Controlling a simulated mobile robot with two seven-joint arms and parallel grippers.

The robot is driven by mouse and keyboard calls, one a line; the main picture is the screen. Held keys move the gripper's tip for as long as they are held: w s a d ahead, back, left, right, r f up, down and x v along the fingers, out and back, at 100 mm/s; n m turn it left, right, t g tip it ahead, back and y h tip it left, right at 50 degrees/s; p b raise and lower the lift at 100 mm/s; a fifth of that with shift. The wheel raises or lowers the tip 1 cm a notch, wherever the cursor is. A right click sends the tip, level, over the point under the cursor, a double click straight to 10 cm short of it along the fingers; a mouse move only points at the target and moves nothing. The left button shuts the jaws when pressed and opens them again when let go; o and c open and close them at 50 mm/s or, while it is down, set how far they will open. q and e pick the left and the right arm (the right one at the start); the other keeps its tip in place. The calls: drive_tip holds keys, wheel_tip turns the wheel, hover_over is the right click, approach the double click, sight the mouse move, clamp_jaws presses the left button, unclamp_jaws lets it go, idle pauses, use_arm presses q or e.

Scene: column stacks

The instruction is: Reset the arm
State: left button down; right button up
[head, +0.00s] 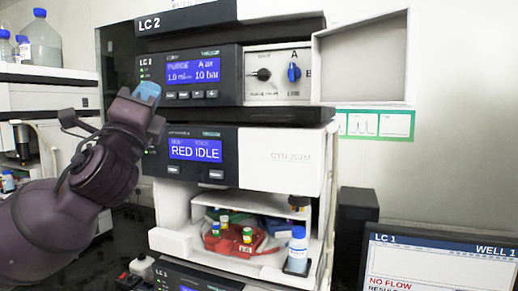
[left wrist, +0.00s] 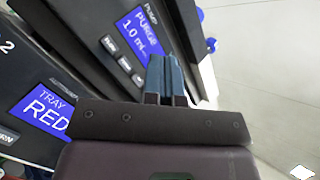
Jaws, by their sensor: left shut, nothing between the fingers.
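My left arm (head: 75,205) comes in from the left, raised in front of the LC 2 stack. My left gripper (head: 147,91) is at the left edge of the pump module (head: 225,75), with its blue fingers pointing up. In the left wrist view the gripper (left wrist: 166,72) shows its two blue fingers side by side, shut and empty. Behind them are the tilted pump panel (left wrist: 125,28) and the tray module (left wrist: 35,85) with its "RED" display. I cannot tell whether the fingers touch the panel. My right gripper is not in view.
The white tray module (head: 268,165) reads "RED IDLE". Below it is an open bay with a red vial tray (head: 232,238) and a bottle (head: 297,248). A valve panel with a blue knob (head: 293,72) is right of the pump display. A monitor (head: 440,265) stands lower right.

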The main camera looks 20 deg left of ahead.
use_arm(q)
wheel_tip(320, 180, down, 36)
drive_tip(key=a+n+g+y, duration=0.2)
drive_tip(key=n+g, duration=1)
drive_tip(key=s+d+f+n+g+h, duration=0.1)
drive_tip(key=s+d+f+n+g, duration=0.2)
drive_tip(key=s+f, duration=0.55)
drive_tip(key=s+d+f+n+g+h, duration=0.2)
drive_tip(key=s+f+n+g, duration=0.2)
drive_tip(key=s+f, duration=0.45)
drive_tip(key=s+d+f+n+g+h, duration=0.1)
drive_tip(key=s+d+f+n+g, duration=0.2)
drive_tip(key=s+f, duration=0.55)
drive_tip(key=w+f+t+h, duration=0.1)
drive_tip(key=w+f+t, duration=0.6)
drive_tip(key=w+f, duration=0.1)
drive_tip(key=shift+a+f+m, duration=0.4)
drive_tip(key=shift+f, duration=0.45)
